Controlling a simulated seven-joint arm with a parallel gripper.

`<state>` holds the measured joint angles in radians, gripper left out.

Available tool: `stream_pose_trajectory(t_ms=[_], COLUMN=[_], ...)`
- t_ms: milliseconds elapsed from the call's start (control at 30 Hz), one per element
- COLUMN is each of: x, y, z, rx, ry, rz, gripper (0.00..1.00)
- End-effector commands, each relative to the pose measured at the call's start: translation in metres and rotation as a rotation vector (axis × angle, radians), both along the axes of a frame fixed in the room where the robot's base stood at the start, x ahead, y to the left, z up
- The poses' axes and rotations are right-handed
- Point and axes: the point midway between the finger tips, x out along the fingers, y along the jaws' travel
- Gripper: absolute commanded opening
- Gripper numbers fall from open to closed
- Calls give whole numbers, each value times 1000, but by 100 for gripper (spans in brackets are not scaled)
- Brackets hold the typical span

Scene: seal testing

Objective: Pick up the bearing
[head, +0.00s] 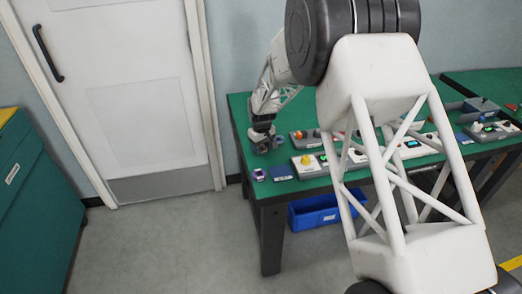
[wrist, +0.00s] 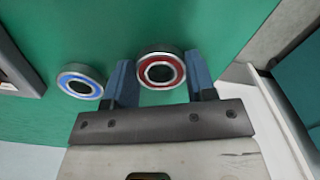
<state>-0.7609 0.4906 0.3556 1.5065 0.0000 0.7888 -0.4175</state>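In the wrist view, a bearing with a red seal ring (wrist: 143,72) and steel rim lies at the green table top between the two blue fingers of my gripper (wrist: 161,84). The fingers stand apart on its left and right, very close to its rim; contact cannot be made out. A second bearing, with a blue seal ring (wrist: 80,82), lies just outside the left finger. In the head view, my gripper (head: 264,140) is low over the far left corner of the table, and the bearings there are too small to tell apart.
The green table (head: 240,103) holds several grey devices, one with a yellow knob (head: 306,160), right of my gripper. A small purple item (head: 259,174) sits near the front left corner. A blue bin (head: 318,214) is below the table. A white door (head: 120,95) is left.

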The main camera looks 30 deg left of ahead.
Motion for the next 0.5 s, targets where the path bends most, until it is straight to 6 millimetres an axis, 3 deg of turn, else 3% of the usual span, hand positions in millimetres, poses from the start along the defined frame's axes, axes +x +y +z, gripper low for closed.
stream_pose_trajectory(t_ms=[33, 133, 500], x=[0, 0, 0], y=[0, 0, 0], z=[0, 0, 4], rx=[0, 0, 1], ry=[0, 0, 0], rz=[0, 0, 0], gripper=[38, 24, 24])
